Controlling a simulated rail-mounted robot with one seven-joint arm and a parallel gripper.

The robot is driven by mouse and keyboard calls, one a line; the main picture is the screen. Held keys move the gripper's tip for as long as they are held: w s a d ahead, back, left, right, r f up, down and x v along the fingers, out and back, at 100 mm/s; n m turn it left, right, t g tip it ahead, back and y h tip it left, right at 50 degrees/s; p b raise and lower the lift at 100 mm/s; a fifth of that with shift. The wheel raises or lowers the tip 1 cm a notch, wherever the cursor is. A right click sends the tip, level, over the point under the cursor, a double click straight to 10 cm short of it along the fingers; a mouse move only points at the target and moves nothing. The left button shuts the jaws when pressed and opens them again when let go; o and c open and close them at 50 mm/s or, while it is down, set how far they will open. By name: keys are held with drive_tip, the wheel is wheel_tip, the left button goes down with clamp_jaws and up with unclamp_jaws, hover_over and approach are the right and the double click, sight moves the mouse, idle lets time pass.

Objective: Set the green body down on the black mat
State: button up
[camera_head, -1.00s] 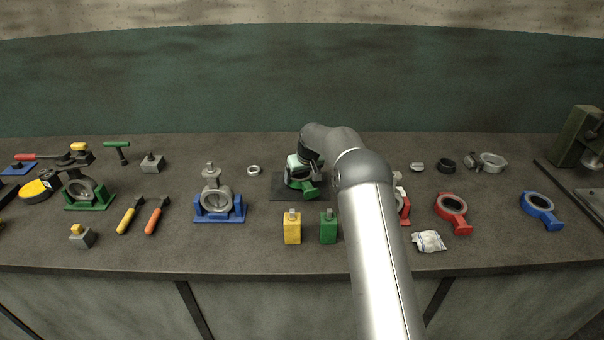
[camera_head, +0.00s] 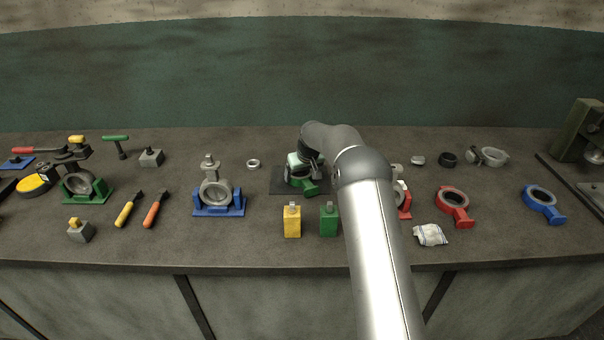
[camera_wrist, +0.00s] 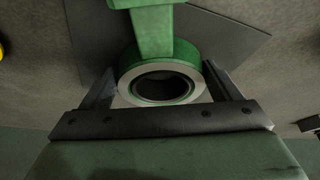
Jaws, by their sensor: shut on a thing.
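The green body (camera_head: 308,187) is a ring with a pale face and a green neck. It is at the black mat (camera_head: 281,184), near the middle of the bench. In the wrist view the green body (camera_wrist: 153,40) lies between the two dark fingers of my gripper (camera_wrist: 160,82), its neck pointing to the top of the picture. The black mat (camera_wrist: 225,38) shows beneath it. My gripper (camera_head: 305,172) is shut on the body, pointing down over the mat. I cannot tell whether the body touches the mat. My gripper hides part of the body in the head view.
A yellow block (camera_head: 292,222) and a green block (camera_head: 328,222) stand in front of the mat. A blue-based valve (camera_head: 217,198) is to the left. A red ring body (camera_head: 454,206) and a blue one (camera_head: 543,203) lie to the right. A small ring (camera_head: 253,164) is left of the mat.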

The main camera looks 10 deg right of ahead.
drive_tip(key=shift+w+r, duration=0.1)
drive_tip(key=shift+r, duration=0.05)
drive_tip(key=o, duration=1.8)
drive_tip(key=shift+o, duration=0.6)
drive_tip(key=shift+f, duration=0.25)
drive_tip(key=b+v, duration=0.3)
drive_tip(key=v, duration=1.5)
